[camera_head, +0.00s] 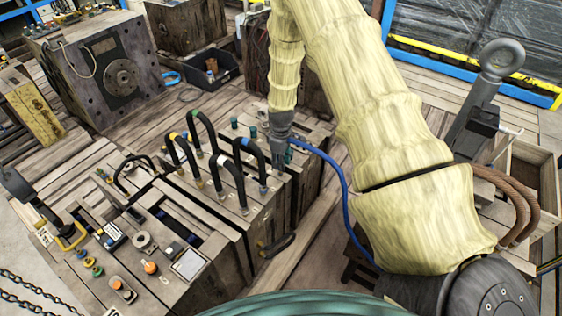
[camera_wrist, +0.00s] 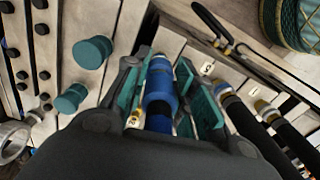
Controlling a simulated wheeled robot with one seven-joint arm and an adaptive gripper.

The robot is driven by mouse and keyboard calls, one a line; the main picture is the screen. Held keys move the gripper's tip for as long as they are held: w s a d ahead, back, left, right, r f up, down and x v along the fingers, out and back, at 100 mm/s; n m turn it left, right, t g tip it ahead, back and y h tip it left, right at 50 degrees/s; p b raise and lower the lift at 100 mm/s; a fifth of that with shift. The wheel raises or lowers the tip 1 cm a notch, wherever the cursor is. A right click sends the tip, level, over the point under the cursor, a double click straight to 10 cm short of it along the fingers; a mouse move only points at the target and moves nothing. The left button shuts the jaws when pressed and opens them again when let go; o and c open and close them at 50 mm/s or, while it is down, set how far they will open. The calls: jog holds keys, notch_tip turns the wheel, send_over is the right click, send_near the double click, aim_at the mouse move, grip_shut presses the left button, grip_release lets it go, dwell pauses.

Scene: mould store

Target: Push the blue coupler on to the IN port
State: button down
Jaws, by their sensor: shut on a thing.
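The blue coupler (camera_wrist: 161,88) sits between the teal-padded fingers of my gripper (camera_wrist: 168,95) in the wrist view, with a dark band and more blue below it. My gripper is shut on it. In the head view my gripper (camera_head: 279,155) is low over the wooden mould block (camera_head: 300,187), at the right end of the row of black hoses. The blue hose (camera_head: 338,176) runs from the gripper to the right and down behind my arm. I cannot make out the IN port in either view, nor tell whether the coupler touches one.
Black looped hoses (camera_head: 233,182) with coloured bands stand close left of my gripper; hose ends (camera_wrist: 236,110) show in the wrist view. Teal plugs (camera_wrist: 92,52) stand on the wood nearby. A dark bin (camera_head: 212,70) and another mould (camera_head: 105,75) are behind.

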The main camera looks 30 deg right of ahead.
jog(key=shift+f+b, duration=0.35)
jog(key=shift+f, duration=0.95)
dwell(2.4)
jog(key=c, duration=1.1)
grip_release()
notch_tip(320, 180, up, 12)
jog(key=shift+f, duration=0.1)
